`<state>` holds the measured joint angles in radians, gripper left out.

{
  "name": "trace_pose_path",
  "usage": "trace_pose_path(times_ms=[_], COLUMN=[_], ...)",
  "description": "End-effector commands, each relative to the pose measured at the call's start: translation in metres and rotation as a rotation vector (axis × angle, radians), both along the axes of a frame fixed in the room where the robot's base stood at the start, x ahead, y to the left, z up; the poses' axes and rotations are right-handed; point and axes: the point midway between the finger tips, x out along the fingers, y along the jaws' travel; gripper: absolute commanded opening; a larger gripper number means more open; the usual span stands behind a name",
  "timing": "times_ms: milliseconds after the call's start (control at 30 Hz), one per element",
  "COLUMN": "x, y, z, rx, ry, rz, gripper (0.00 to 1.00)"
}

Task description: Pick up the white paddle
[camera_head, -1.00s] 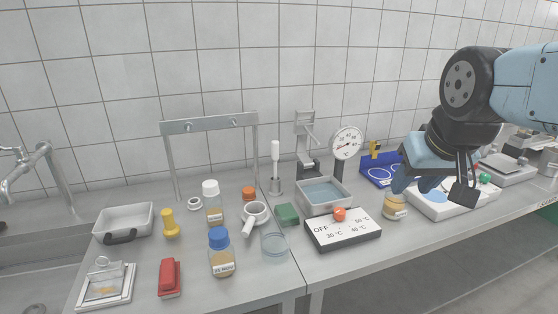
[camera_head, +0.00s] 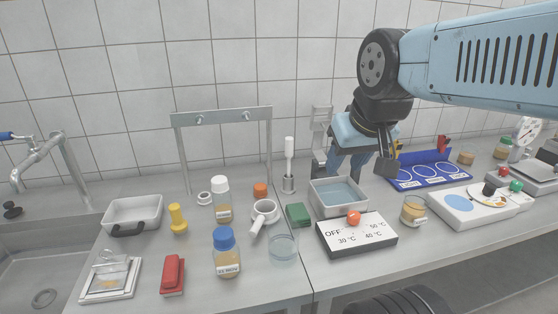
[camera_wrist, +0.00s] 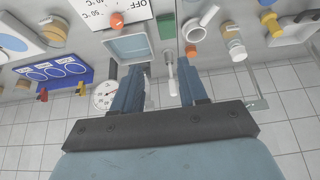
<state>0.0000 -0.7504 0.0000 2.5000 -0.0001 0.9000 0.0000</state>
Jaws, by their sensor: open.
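The white paddle (camera_head: 289,152) stands upright in a small round metal holder (camera_head: 288,185) left of the water bath. It also shows in the wrist view (camera_wrist: 170,62), seen between my two blue fingers but beyond their tips. My gripper (camera_head: 346,174) is open and empty, behind the water bath and to the right of the paddle. In the wrist view my gripper (camera_wrist: 162,72) has its fingers spread well apart, with nothing touching them. The picture there is upside down.
A water bath (camera_head: 313,200) with a temperature dial panel (camera_head: 358,238) stands in front of my gripper. A round gauge (camera_wrist: 104,95) is close beside one finger. A metal frame (camera_head: 222,117), bottles (camera_head: 226,252), a green block (camera_head: 298,214) and a white strainer-like cup (camera_head: 264,210) stand around the paddle.

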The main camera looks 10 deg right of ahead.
Motion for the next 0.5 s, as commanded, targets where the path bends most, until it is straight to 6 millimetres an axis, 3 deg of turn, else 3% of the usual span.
trace_pose_path(times_ms=[100,267,367,500], x=[0.000,0.007,0.022,0.058], y=[0.000,0.000,0.010,0.013], z=[0.000,0.003,0.008,0.018], rx=[0.000,-0.001,-0.006,-0.013], ry=[0.000,0.007,0.024,0.055], rz=[0.000,0.017,0.055,0.149], gripper=[0.44,0.59,0.59,0.59])
